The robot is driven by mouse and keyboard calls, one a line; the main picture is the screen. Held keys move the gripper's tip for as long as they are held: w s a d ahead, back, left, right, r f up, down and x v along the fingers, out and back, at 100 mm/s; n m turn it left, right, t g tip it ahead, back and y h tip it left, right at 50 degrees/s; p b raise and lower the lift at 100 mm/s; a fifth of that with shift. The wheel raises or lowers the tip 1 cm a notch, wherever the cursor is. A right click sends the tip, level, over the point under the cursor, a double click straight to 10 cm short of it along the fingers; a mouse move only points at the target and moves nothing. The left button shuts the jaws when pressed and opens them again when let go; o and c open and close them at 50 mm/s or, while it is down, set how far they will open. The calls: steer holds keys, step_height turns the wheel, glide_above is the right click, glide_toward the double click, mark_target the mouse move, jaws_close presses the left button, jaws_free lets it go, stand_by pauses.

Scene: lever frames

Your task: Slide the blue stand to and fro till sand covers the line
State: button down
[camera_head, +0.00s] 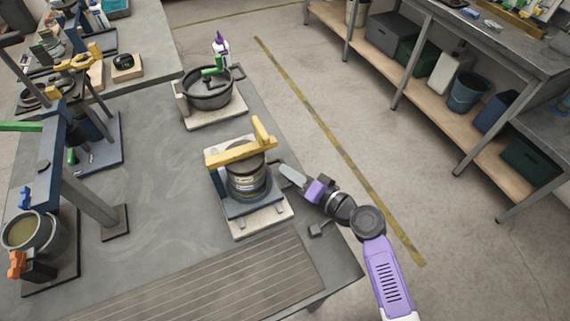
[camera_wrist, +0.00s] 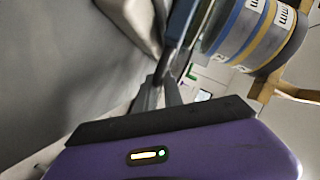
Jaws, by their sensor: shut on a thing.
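The blue stand (camera_head: 243,209) sits on a pale base plate (camera_head: 262,221) on the grey table. It carries a stack of round sieves (camera_head: 247,178) with coloured bands under a yellow clamp bar (camera_head: 240,152). My gripper (camera_head: 287,172) reaches in from the right at the stand's side. In the wrist view my gripper (camera_wrist: 167,82) is shut on a dark blue upright part of the stand (camera_wrist: 181,22), with the banded sieves (camera_wrist: 254,30) close by on the right. The sand and the line inside the stack cannot be made out.
A dark round pan (camera_head: 208,96) stands on a pale base behind. A blue frame (camera_head: 58,150) and a bucket of sandy material (camera_head: 22,229) stand at the left. A ribbed mat (camera_head: 205,285) lies in front. The table's right edge is close to the stand.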

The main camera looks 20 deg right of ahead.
steer(key=shift+s+f, duration=0.1)
steer(key=shift+s, duration=0.3)
steer(key=c, duration=1.5)
jaws_free()
steer(key=shift+s, duration=0.1)
steer(key=shift+b+v, duration=0.9)
steer(key=shift+v, duration=3)
